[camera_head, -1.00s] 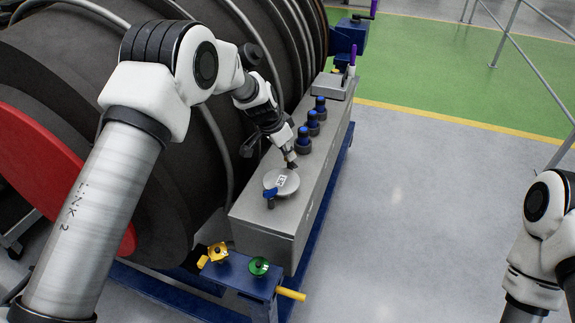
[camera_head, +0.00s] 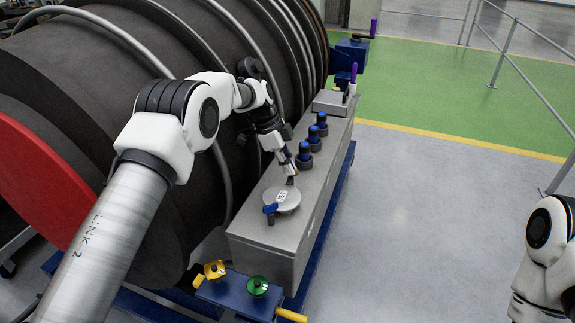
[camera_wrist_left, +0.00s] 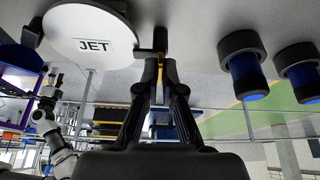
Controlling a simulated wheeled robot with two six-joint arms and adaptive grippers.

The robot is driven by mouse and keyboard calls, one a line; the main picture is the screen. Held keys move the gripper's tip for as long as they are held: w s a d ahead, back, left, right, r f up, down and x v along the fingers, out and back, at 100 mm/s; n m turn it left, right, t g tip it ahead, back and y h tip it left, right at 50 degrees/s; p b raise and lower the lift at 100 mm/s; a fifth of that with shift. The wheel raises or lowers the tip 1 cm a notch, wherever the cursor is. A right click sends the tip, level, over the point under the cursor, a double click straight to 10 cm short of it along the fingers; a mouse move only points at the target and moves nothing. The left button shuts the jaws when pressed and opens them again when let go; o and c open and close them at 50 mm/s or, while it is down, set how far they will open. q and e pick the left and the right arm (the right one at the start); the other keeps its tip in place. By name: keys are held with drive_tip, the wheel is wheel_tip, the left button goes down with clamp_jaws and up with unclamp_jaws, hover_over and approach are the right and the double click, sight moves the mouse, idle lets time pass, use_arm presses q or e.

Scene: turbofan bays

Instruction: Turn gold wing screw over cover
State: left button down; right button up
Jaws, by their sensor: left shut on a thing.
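The round pale cover (camera_head: 288,204) marked JET lies on top of the long grey box; it fills the upper left of the left wrist view (camera_wrist_left: 85,22). A blue wing piece (camera_head: 270,209) sits at its near left edge. My left gripper (camera_head: 291,181) points down at the cover's far edge. In the left wrist view its fingers (camera_wrist_left: 160,60) are closed around a narrow gold piece, seemingly the gold wing screw (camera_wrist_left: 160,76), beside a dark post at the cover's rim. The fingers hide most of the screw. My right arm shows at the lower right, its gripper out of view.
Several blue-topped caps (camera_head: 304,156) stand in a row on the grey box (camera_head: 262,238) beyond the cover. A yellow knob (camera_head: 215,270) and a green knob (camera_head: 258,286) sit on the blue frame. The dark engine drum is close at left; open floor lies at right.

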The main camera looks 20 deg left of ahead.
use_arm(q)
drive_tip(key=shift+d+f+m+g, duration=0.1)
drive_tip(key=shift+f+m+g, duration=0.15)
drive_tip(key=shift+m, duration=0.25)
drive_tip(key=c, duration=1.3)
unclamp_jaws()
drive_tip(key=shift+d, duration=0.15)
drive_tip(key=shift+c, duration=0.2)
drive_tip(key=shift+r, duration=0.1)
wheel_tip(320, 180, up, 10)
